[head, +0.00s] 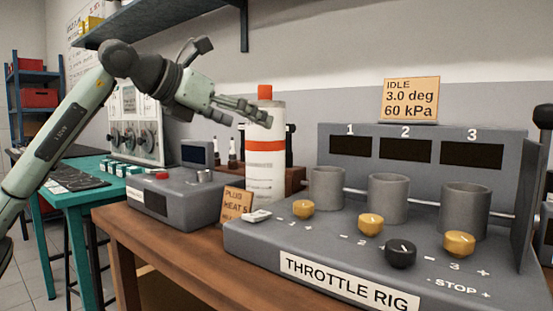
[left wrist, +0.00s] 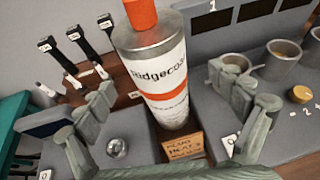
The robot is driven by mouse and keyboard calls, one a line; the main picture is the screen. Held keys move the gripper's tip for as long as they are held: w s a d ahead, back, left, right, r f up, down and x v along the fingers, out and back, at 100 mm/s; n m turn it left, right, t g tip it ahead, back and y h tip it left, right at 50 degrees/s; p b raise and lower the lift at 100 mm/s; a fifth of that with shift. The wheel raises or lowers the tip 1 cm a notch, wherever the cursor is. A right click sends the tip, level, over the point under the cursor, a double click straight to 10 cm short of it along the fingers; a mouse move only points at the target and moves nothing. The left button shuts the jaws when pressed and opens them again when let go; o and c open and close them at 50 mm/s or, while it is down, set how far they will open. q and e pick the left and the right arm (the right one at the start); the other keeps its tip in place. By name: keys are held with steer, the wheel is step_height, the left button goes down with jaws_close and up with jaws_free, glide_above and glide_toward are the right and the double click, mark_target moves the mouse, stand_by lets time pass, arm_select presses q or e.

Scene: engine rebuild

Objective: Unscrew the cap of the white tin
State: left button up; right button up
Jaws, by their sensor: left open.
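The white tin (head: 265,165) stands upright on the wooden bench behind the throttle rig. It has an orange band and an orange cap (head: 265,92) on top. The tin (left wrist: 160,75) and the lower part of its cap (left wrist: 141,14) also show in the left wrist view; the cap's top is cut off there. My left gripper (head: 254,112) is open, with its fingers at the tin's upper part, just below cap height in the head view. In the left wrist view its fingers appear on either side of the tin, apart and empty. My right gripper is out of view.
The grey throttle rig (head: 330,240) with three cups and several knobs fills the right front. A grey box (head: 170,200) stands left of the tin. A small sign (head: 237,203) leans in front of the tin. A wooden rack (left wrist: 122,97) with dark-handled tools stands behind.

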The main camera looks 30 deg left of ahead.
mark_target(265, 133)
arm_select(q)
steer(key=shift+w+d+f, duration=0.1)
steer(key=shift+w+f, duration=0.15)
steer(key=shift+w, duration=0.2)
steer(key=x, duration=0.4)
steer(key=shift+w+f, duration=0.15)
steer(key=shift+f, duration=0.15)
steer(key=shift+w+f, duration=0.2)
steer(key=shift+w, duration=0.2)
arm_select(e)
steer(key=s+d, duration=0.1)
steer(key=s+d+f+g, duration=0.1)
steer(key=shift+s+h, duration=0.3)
arm_select(q)
steer(key=c, duration=1.9)
steer(key=shift+r, duration=0.1)
steer(key=shift+c, duration=0.5)
steer(key=shift+r, duration=0.1)
